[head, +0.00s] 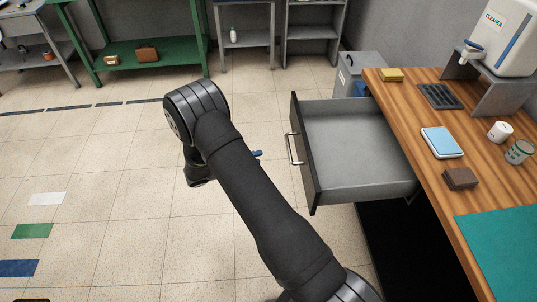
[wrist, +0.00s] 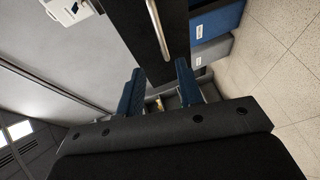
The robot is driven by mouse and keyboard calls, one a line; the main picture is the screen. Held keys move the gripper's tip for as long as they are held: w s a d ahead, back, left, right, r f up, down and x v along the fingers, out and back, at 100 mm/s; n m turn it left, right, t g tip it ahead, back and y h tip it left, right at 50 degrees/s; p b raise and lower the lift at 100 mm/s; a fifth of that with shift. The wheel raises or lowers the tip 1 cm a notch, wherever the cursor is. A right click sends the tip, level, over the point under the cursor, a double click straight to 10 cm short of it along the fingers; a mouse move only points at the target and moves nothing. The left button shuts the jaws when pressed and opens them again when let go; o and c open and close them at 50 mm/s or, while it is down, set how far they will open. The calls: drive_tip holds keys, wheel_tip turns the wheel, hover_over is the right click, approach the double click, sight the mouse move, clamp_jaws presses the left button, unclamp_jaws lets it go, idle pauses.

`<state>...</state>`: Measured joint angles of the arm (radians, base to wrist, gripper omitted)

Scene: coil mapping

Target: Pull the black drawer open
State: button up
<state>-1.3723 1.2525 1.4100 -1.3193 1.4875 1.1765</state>
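The black drawer (head: 309,178) stands pulled out to the left from under the wooden counter in the head view, and its grey inside is empty. Its front also shows in the wrist view (wrist: 135,30). The silver bar handle (head: 294,149) is on the drawer's front face, and it shows at the top of the wrist view (wrist: 160,25). My gripper (wrist: 159,68) has its two blue fingers spread apart with nothing held between them. In the head view one blue fingertip of my gripper (head: 257,154) shows left of the handle, with a gap between; the rest is hidden behind my arm.
The wooden counter (head: 405,112) carries a brown block (head: 460,179), a blue-topped scale (head: 441,142), a white cup (head: 500,131), a glass jar (head: 519,151) and a teal mat (head: 503,240). A grey bin (head: 358,70) stands behind the drawer.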

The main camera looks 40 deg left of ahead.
sight(289, 148)
drive_tip(key=shift+v, duration=1.2)
drive_tip(key=x, duration=1.7)
drive_tip(key=shift+w+d, duration=0.1)
drive_tip(key=shift+w, duration=0.15)
drive_tip(key=shift+s, duration=0.25)
drive_tip(key=v, duration=1.7)
